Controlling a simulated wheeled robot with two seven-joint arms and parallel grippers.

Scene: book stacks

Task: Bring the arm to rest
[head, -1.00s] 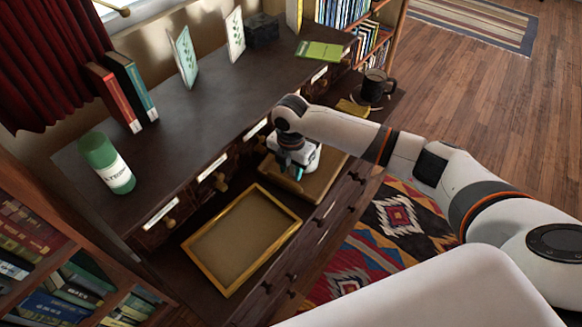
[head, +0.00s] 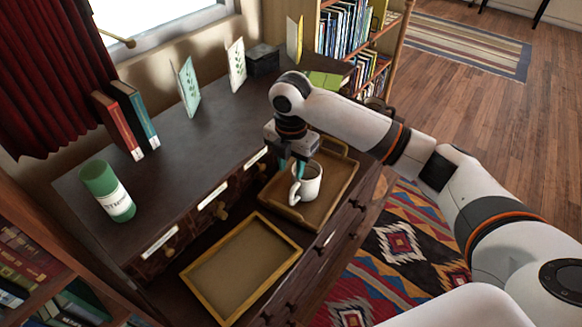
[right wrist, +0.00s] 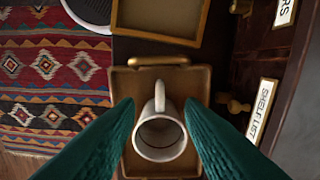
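A white mug (head: 311,180) stands upright on a brown tray with handles (head: 340,172). In the right wrist view the mug (right wrist: 160,153) sits below and between my fingers, its handle toward the top of the picture. My right gripper (head: 292,164) is above the mug at its left rim in the head view. The teal fingers (right wrist: 160,120) are spread wide apart with nothing held between them. My right arm comes in from the right. My left gripper is not in view.
An empty gold-rimmed tray (head: 240,262) lies left of the mug's tray. Labelled drawers with knobs (head: 218,209) line the desk's raised part. A dark cup (head: 375,104) is partly hidden behind my arm.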

